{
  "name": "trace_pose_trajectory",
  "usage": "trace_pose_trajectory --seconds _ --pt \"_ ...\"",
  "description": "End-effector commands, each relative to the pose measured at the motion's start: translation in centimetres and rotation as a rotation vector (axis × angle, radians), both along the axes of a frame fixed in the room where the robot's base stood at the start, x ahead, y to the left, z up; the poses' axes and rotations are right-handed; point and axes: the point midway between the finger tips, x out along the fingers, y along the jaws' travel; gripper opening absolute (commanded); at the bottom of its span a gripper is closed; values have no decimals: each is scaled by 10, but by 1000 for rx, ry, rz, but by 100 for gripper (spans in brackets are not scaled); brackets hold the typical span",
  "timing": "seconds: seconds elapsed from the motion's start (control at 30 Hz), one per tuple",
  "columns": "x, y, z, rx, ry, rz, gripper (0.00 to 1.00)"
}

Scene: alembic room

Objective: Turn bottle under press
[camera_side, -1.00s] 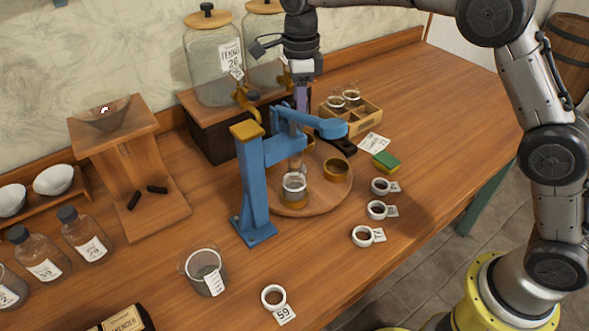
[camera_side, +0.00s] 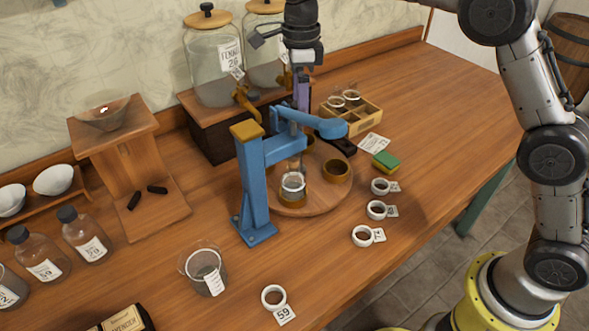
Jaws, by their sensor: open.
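The blue press (camera_side: 252,185) stands mid-table, its arm (camera_side: 300,120) reaching right over a round wooden turntable (camera_side: 312,207). A clear glass bottle (camera_side: 292,186) sits upright in a brass holder at the turntable's front, below the press arm. Another brass holder (camera_side: 336,171) at the right looks empty. A further brass holder at the back is mostly hidden by the press. My gripper (camera_side: 302,92) points down behind the press arm. It is open; its fingertips are partly hidden, and I cannot tell whether they touch anything.
A glass beaker (camera_side: 204,270) stands at front. Large jars (camera_side: 215,65) with brass taps stand behind.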

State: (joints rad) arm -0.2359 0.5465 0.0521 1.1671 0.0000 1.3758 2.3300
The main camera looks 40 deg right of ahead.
Motion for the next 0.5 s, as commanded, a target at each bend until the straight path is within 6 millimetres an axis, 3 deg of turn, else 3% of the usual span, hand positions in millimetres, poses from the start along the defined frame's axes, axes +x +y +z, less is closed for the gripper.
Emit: trace_pose_trajectory --seconds 0.5 --pt "0 0 46 0 -1 0 100"
